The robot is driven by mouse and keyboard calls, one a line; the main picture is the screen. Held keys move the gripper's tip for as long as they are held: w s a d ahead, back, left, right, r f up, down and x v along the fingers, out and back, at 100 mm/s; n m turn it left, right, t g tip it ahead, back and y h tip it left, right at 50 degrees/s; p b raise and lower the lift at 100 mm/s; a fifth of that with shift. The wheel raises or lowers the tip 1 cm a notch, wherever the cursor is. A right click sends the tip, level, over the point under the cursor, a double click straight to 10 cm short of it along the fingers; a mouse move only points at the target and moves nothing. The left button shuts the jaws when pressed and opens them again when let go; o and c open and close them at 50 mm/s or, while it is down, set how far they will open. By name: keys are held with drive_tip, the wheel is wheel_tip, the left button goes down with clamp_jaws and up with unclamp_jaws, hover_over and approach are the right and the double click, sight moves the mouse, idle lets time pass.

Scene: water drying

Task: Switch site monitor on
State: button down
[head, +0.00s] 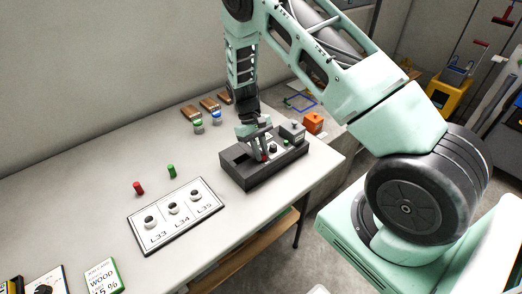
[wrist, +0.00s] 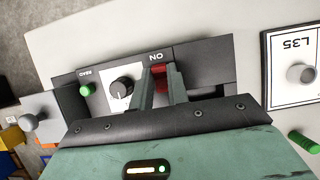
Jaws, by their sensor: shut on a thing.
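The site monitor appears to be the dark grey box (head: 250,184) near the right end of the table. In the wrist view its dark panel (wrist: 210,62) carries a black knob (wrist: 122,88) on a white plate, a green button (wrist: 86,90) beside the word READ, and a red switch (wrist: 160,70) beside the word ON. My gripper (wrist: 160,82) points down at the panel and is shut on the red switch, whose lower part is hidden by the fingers. In the head view my gripper (head: 262,152) is over the middle of the box.
A white board (head: 180,233) marked L33, L34 and L35 holds round knobs to the left. Red (head: 138,187) and green (head: 171,171) pegs stand behind it.

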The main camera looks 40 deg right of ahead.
drive_tip(key=c, duration=1.4)
unclamp_jaws()
drive_tip(key=shift+o, duration=0.2)
drive_tip(key=b+v, duration=0.3)
drive_tip(key=v, duration=1.4)
drive_tip(key=shift+r, duration=0.25)
drive_tip(key=shift+a, duration=0.1)
